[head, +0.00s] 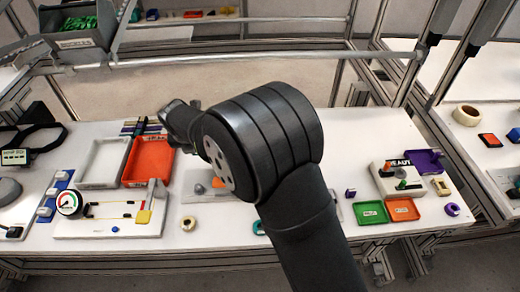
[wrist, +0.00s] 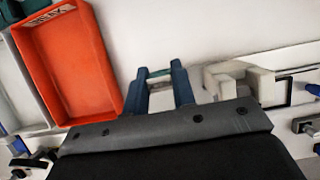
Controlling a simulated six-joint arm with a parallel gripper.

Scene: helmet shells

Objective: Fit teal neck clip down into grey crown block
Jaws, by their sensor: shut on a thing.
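My gripper (wrist: 160,88) shows in the wrist view as two dark blue-teal fingers. They are shut on a small piece with a teal edge (wrist: 160,73), which I take to be the teal neck clip; little of it shows. A pale grey, notched block (wrist: 238,80) lies just right of the fingers; I cannot tell for sure that it is the grey crown block, or whether it touches them. In the head view my arm fills the middle, its wrist end beside the orange tray (head: 149,160); the fingertips and the held piece are hidden there.
The orange tray also shows left in the wrist view (wrist: 75,65), with a pale tray (head: 102,163) beside it. A gauge board (head: 110,222) stands in front. A white fixture (head: 385,182), a green tray (head: 371,212) and an orange tray (head: 402,209) are on the right.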

